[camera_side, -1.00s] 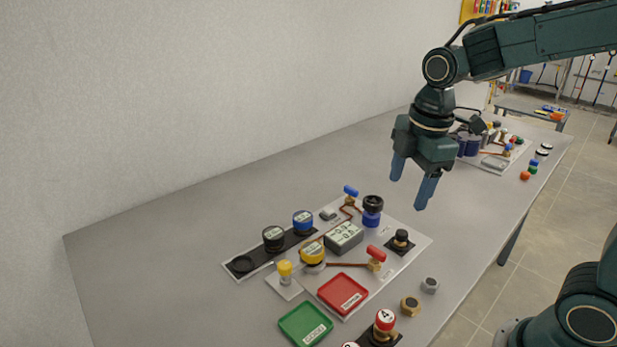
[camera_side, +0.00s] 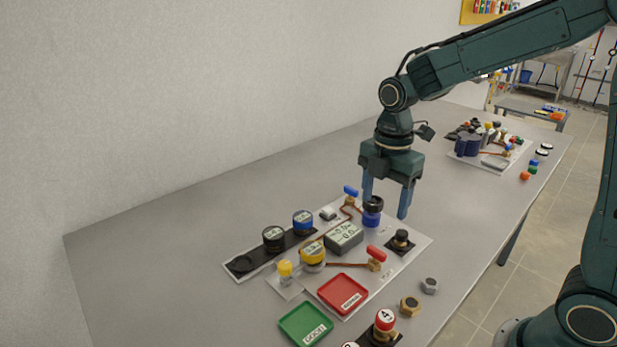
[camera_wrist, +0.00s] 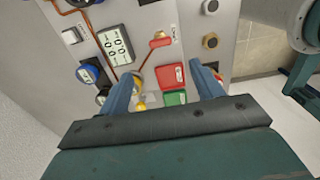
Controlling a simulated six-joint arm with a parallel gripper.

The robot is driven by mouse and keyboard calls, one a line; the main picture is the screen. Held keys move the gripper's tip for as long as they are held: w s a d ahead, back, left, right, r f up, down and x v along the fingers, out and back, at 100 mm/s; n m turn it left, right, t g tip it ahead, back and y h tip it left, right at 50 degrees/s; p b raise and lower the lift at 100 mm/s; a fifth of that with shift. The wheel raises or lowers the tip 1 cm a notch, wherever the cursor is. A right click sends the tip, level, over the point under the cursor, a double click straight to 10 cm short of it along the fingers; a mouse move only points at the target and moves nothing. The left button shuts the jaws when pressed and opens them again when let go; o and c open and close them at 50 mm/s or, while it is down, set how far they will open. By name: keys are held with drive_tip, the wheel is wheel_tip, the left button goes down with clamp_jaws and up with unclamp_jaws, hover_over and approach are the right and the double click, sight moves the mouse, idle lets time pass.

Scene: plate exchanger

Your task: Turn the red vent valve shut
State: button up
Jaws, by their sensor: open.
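The red vent valve (camera_side: 376,253) has a red lever handle on a brass body, on the grey panel at the end of a copper pipe. In the wrist view the red handle (camera_wrist: 160,41) shows ahead of my fingers, near the top middle. My gripper (camera_side: 387,207) is open and empty, pointing down above the back part of the panel. It is behind and above the valve, apart from it. In the wrist view my two fingers (camera_wrist: 165,92) stand wide apart. One finger partly overlaps the black-topped blue jar in the side view.
The grey display box (camera_side: 343,237) stands left of the valve. A red tray (camera_side: 342,293) and green tray (camera_side: 305,325) lie in front. A blue-handled valve (camera_side: 351,192) and a black knob (camera_side: 400,241) are near. Open table lies at the left.

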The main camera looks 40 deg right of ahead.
sight(377, 250)
wheel_tip(377, 250, down, 12)
drive_tip(key=shift+f, duration=0.15)
idle(0.5)
drive_tip(key=shift+c, duration=0.3)
drive_tip(key=c, duration=0.9)
